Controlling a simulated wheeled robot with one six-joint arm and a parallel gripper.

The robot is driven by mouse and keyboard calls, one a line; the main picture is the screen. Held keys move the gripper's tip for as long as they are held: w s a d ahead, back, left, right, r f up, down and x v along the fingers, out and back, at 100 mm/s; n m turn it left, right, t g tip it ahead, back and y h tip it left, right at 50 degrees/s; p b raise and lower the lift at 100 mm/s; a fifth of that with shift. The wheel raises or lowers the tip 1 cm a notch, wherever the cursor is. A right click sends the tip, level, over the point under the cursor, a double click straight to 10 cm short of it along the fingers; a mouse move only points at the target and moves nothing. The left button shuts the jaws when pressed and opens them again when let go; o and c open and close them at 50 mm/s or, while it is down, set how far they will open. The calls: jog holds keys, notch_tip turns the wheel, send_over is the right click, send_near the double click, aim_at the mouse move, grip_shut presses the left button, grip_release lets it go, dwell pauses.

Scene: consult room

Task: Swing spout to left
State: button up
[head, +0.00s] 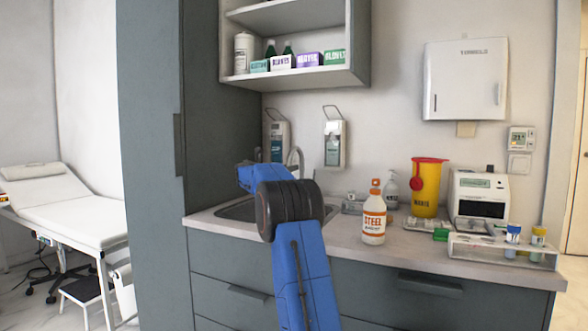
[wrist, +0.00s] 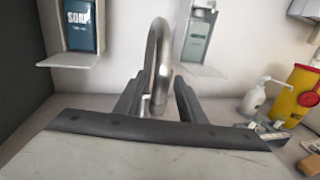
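The spout (wrist: 158,55) is a curved metal tube that rises in the wrist view and bends over at the top. It also shows in the head view (head: 296,155), partly hidden behind my blue arm. My gripper (wrist: 153,88) has its two dark fingers apart, one on each side of the spout's lower part in the picture. I cannot tell whether either finger touches it. In the head view my arm reaches over the sink (head: 238,210) and hides part of it. The fingertips are hidden there.
A dispenser (wrist: 82,28) is on the wall at left, another (wrist: 196,38) at right. The tall cabinet (head: 150,130) bounds the left.

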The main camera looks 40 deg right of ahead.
jog(key=shift+w+d, duration=0.2)
jog(key=shift+d, duration=0.9)
jog(key=shift+w+d, duration=0.2)
jog(key=shift+d, duration=0.85)
grip_shut()
